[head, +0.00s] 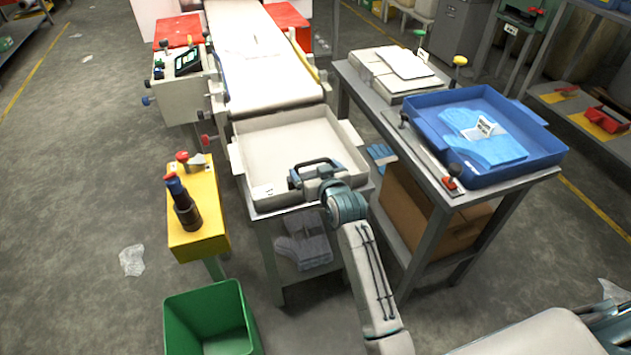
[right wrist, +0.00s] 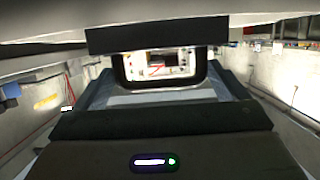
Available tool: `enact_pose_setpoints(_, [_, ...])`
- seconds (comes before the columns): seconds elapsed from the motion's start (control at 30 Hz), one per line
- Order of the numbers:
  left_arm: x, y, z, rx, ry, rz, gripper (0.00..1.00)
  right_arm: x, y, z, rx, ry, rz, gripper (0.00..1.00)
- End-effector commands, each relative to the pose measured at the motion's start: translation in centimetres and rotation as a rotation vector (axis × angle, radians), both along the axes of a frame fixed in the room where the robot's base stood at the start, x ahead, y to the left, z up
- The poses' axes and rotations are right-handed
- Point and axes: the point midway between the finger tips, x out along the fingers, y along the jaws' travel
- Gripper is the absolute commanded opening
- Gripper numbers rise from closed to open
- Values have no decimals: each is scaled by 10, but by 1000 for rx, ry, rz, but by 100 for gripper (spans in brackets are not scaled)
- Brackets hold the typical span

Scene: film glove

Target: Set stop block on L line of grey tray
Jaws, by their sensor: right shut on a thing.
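The grey tray (head: 290,137) stands at the near end of the conveyor in the head view. A small white label with dark marks (head: 263,190) shows at its near left; I cannot read the L line. My right gripper (head: 324,178) is over the tray's near right part, shut on the stop block. The block's dark loop handle (head: 316,163) shows in the head view. In the right wrist view the block (right wrist: 165,98) is grey-blue, between dark gripper parts, with its handle upright beyond. The block's underside is hidden, so I cannot tell whether it touches the tray. My left gripper is not in view.
A yellow stand (head: 200,215) with a dark bottle-like object is on the left, above a green bin (head: 210,318). The conveyor (head: 255,60) runs away behind the grey tray. The tray's middle is clear.

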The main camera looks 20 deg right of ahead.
Motion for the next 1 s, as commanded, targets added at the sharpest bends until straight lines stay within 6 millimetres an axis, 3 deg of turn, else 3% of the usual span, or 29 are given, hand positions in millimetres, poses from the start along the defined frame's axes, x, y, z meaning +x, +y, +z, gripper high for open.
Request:
enact_pose_setpoints(0.3, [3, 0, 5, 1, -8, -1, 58, 0, 0, -32, 0, -5, 0, 37])
enact_pose_setpoints(0.67, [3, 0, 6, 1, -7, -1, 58, 0, 0, -36, 0, -5, 0, 37])
enact_pose_setpoints(0.7, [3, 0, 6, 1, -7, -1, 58, -1, 0, -39, 0, 2, 0, 97])
enact_pose_setpoints(1.0, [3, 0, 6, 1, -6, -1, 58, -1, 0, -36, 0, 0, 0, 100])
